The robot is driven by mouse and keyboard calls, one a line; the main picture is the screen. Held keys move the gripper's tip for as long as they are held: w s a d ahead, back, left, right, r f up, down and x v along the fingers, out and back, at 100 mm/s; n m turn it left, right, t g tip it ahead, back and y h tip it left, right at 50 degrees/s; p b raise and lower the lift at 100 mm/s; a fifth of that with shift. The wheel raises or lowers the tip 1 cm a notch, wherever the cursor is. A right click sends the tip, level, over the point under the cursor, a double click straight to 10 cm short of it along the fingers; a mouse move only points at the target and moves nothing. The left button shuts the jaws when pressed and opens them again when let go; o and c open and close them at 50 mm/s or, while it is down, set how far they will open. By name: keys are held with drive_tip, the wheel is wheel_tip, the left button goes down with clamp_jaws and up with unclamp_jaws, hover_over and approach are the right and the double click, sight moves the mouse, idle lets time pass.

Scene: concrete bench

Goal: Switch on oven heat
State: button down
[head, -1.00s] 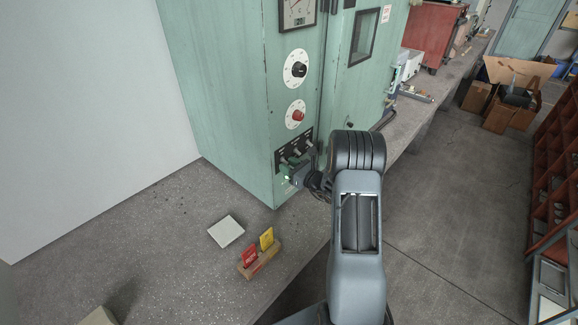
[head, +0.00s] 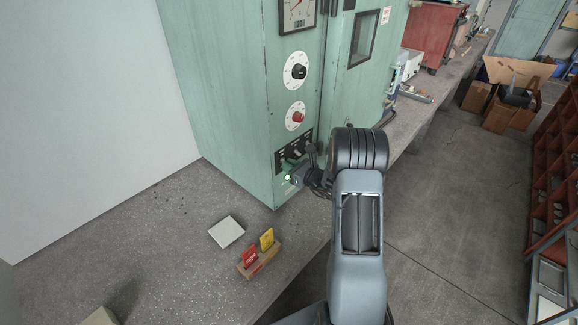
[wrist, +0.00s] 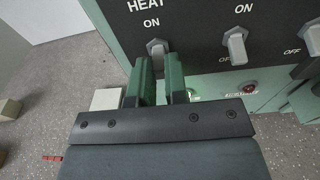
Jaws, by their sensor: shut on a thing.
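The oven (head: 235,115) is a tall pale green cabinet standing on the bench. Its black switch panel (wrist: 195,20) fills the top of the wrist view. The heat switch (wrist: 157,47) is a grey lever under the words HEAT and ON. My gripper (wrist: 160,72) has its two green fingers shut on this lever from below, one on each side. The lever's lower end is hidden between the fingers. In the head view my gripper (head: 295,179) is at the panel's lower left, partly covering it.
A second lever (wrist: 236,45) points down beside the heat switch, with a third (wrist: 314,42) farther right. Below are a lit green lamp (wrist: 193,95) and a red lamp (wrist: 249,88). A white block (head: 227,232) and a wooden card holder (head: 261,261) stand on the bench before the oven.

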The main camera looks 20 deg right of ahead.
wheel_tip(320, 180, up, 2)
drive_tip(key=g+h+p, duration=0.1)
drive_tip(key=g+p, duration=0.1)
drive_tip(key=g+h+p, duration=0.1)
drive_tip(key=g+p, duration=0.2)
drive_tip(key=p, duration=0.2)
drive_tip(key=shift+w+r+g+h, duration=0.15)
drive_tip(key=shift+r+g+h, duration=0.1)
drive_tip(key=shift+g+h, duration=0.15)
drive_tip(key=shift+f, duration=0.1)
drive_tip(key=c, duration=1.1)
unclamp_jaws()
drive_tip(key=shift+g, duration=0.3)
drive_tip(key=shift+c, duration=0.2)
drive_tip(key=b+v, duration=0.1)
drive_tip(key=v, duration=1.3)
drive_tip(key=shift+a, duration=0.15)
